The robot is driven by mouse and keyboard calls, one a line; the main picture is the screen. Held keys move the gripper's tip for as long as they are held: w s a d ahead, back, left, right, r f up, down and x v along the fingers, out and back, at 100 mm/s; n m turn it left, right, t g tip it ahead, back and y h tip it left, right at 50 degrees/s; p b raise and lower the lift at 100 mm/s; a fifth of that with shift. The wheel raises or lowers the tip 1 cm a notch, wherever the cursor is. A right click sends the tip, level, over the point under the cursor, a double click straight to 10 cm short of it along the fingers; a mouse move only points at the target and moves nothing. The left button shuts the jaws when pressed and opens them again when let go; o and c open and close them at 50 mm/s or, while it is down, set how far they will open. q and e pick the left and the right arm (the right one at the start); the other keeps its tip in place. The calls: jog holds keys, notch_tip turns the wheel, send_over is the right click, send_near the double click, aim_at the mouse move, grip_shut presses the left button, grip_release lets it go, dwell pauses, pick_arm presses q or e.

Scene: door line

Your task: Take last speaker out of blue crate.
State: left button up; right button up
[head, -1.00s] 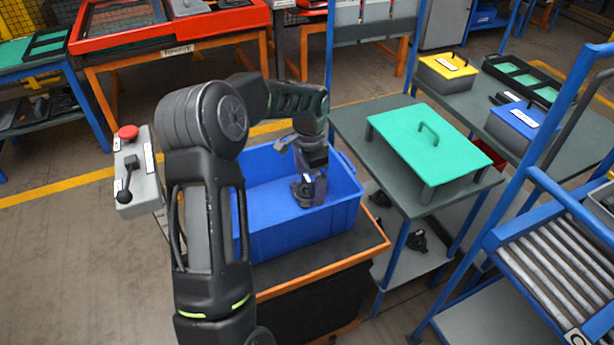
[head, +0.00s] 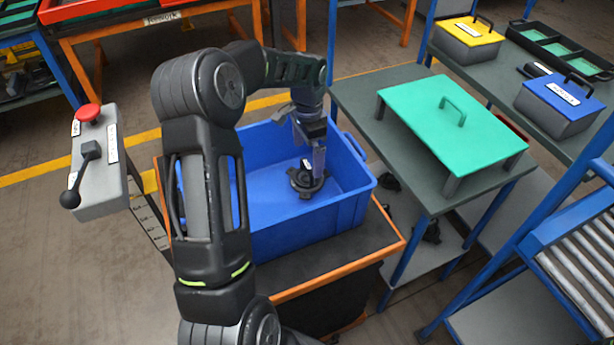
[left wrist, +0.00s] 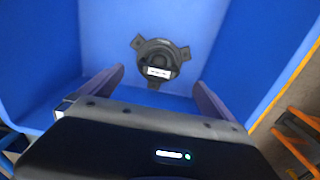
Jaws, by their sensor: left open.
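The speaker (head: 303,184), black and round with mounting lugs, lies on the floor of the blue crate (head: 300,228). In the left wrist view the speaker (left wrist: 158,58) shows a white label and lies ahead of the fingertips, roughly centred between them. My left gripper (head: 319,170) reaches down into the crate over the speaker. Its two fingers stand apart and empty in the left wrist view (left wrist: 158,77). In the head view a finger covers part of the speaker. No other item shows on the visible crate floor. My right gripper is out of view.
The crate stands on an orange-edged cart (head: 330,262). Its walls surround my gripper. Right of it is a table with a green lidded stand (head: 452,118); black parts lie on the shelf below. A grey control box with a red button (head: 88,113) is at left.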

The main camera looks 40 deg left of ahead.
aim_at(308, 172)
pick_arm(q)
jog(key=shift+f, duration=1.35)
jog(key=shift+d+f+p, duration=0.1)
jog(key=shift+f+p, duration=0.55)
jog(key=shift+f, duration=1.95)
jog(key=shift+s, duration=0.1)
jog(key=c, duration=1.5)
jog(key=shift+r, duration=0.15)
notch_tip(308, 172, up, 18)
jog(key=shift+f+b, duration=0.1)
jog(key=shift+b, duration=0.4)
